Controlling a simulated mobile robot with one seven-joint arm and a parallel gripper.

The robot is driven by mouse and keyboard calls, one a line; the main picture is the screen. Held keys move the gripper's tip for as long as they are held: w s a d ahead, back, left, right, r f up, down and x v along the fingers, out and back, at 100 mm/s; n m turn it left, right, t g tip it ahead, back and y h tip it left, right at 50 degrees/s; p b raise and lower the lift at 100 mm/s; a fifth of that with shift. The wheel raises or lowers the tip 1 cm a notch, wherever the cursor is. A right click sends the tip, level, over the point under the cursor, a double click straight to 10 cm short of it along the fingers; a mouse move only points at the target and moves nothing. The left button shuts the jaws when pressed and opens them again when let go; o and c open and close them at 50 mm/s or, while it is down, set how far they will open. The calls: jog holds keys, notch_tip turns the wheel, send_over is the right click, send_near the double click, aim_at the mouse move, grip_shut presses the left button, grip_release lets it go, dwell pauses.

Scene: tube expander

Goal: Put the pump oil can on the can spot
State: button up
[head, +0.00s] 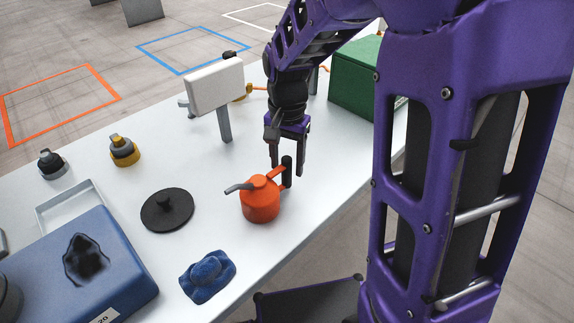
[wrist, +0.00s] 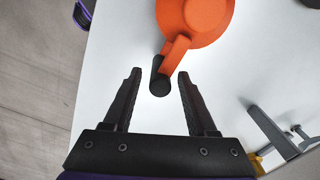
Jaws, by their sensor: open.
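The pump oil can (head: 260,205) is orange with a grey spout to the left and an arm ending in a black upright grip. It stands upright on the white table. It also shows in the wrist view (wrist: 195,18), with its black grip (wrist: 159,84) between my finger tips. My gripper (head: 286,170) is open and points down at the can's grip, one finger on each side. In the wrist view my gripper (wrist: 160,74) shows a gap beside the grip on both sides. I cannot tell which mark is the can spot.
A black disc with a knob (head: 160,217) lies left of the can. A blue cloth (head: 207,277) and a blue case (head: 115,270) are nearer. A white panel on a post (head: 215,88) and a green box (head: 355,85) stand behind.

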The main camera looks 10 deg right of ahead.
notch_tip(320, 180, up, 10)
jog(key=shift+r+p, duration=0.15)
jog(key=shift+p, duration=0.65)
